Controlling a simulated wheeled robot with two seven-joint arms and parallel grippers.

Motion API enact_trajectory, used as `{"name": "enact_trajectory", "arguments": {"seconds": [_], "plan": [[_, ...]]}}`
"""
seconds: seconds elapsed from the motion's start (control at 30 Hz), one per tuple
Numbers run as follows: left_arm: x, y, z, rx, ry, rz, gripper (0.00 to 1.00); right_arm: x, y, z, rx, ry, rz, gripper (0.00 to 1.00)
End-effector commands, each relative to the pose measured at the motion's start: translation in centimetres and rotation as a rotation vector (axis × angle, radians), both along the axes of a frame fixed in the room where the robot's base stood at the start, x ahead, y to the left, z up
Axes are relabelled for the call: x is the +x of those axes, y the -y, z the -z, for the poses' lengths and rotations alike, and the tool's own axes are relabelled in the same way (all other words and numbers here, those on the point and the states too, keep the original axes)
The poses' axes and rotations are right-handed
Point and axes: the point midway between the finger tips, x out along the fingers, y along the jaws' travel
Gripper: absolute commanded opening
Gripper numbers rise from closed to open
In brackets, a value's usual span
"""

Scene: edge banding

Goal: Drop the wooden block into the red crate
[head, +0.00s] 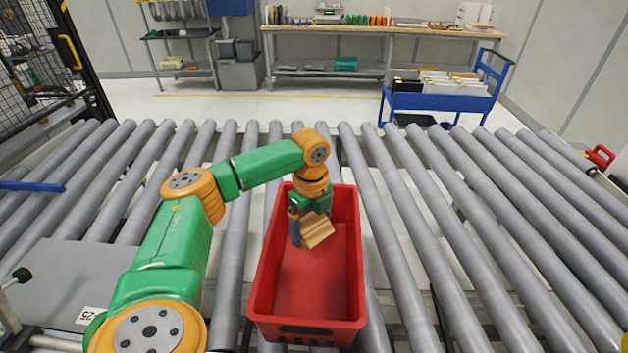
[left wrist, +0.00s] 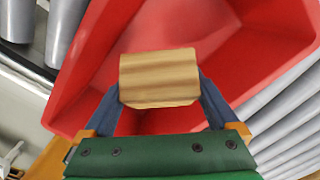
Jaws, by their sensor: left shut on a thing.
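The wooden block (head: 318,231) is light brown with visible grain. My left gripper (head: 306,228) is shut on it and holds it over the far half of the red crate (head: 282,311). In the left wrist view the block (left wrist: 160,78) sits between the two blue fingers of the gripper (left wrist: 164,92), with the red crate (left wrist: 255,40) behind it. The crate is open at the top and stands on the rollers. Its visible floor is bare. How far the block is above the crate floor is hard to tell. My right gripper is not in view.
The roller conveyor (head: 425,215) spans the view, with clear rollers on both sides of the crate. A grey panel (head: 70,277) lies at the left. A workbench (head: 380,29) and a blue cart (head: 440,101) stand beyond the conveyor.

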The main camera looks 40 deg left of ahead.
Motion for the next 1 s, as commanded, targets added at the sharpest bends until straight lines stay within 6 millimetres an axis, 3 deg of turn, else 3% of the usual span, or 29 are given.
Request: {"name": "enact_trajectory", "arguments": {"seconds": [0.13, 0.17, 0.43, 0.73, 1.0], "plan": [[0.0, 0.0, 0.0, 0.000, 0.000, 0.000, 0.31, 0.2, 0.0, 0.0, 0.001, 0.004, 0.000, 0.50], [0.0, 0.0, 0.0, 0.000, 0.000, 0.000, 1.00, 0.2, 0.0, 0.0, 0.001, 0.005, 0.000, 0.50], [0.0, 0.0, -0.4, 0.000, 0.002, 0.000, 1.00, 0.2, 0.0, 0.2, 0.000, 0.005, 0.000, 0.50], [0.0, 0.1, -6.2, -0.001, 0.006, 0.000, 1.00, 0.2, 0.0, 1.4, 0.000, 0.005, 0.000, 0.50], [-0.2, 0.0, -7.3, 0.000, 0.001, 0.000, 1.00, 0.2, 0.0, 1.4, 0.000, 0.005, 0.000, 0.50]]}}
